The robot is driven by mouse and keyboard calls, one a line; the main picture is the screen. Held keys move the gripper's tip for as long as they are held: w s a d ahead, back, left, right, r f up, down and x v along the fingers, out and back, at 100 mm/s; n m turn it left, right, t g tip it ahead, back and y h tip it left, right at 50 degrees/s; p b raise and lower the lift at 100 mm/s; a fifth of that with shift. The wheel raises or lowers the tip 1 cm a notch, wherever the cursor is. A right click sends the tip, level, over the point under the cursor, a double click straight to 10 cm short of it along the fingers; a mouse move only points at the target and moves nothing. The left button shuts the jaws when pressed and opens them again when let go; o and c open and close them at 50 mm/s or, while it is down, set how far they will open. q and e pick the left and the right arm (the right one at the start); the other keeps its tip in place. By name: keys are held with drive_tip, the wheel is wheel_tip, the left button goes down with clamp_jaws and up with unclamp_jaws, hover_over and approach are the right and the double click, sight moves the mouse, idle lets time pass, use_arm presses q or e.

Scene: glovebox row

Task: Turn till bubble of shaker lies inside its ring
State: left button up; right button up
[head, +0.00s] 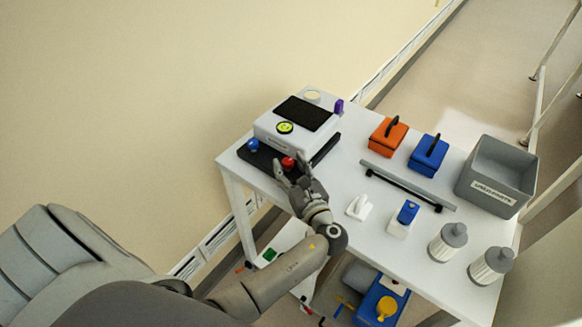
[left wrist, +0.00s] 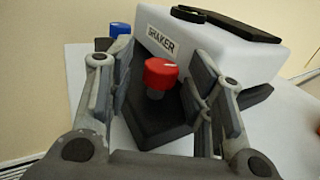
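The shaker (head: 297,124) is a white box with a black top pad on a dark base, at the left end of the table; its label reads SHAKER in the left wrist view (left wrist: 215,45). A round yellow-green bubble level (head: 285,127) sits on its top; the bubble's place in the ring is too small to tell. A red knob (head: 288,163) and a blue knob (head: 253,145) stand on the base. My left gripper (head: 288,172) is open, its fingers on either side of the red knob (left wrist: 161,75), apart from it. My right gripper is not in view.
The white table (head: 340,160) also bears an orange box (head: 387,138), a blue box (head: 427,157), a grey bar (head: 408,184), a grey bin (head: 496,176) and two white jars (head: 447,243) to the right. A lower shelf holds a blue case (head: 380,302).

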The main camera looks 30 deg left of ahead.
use_arm(q)
drive_tip(key=shift+d, duration=0.15)
drive_tip(key=shift+v, duration=3.9)
drive_tip(key=shift+s, duration=0.1)
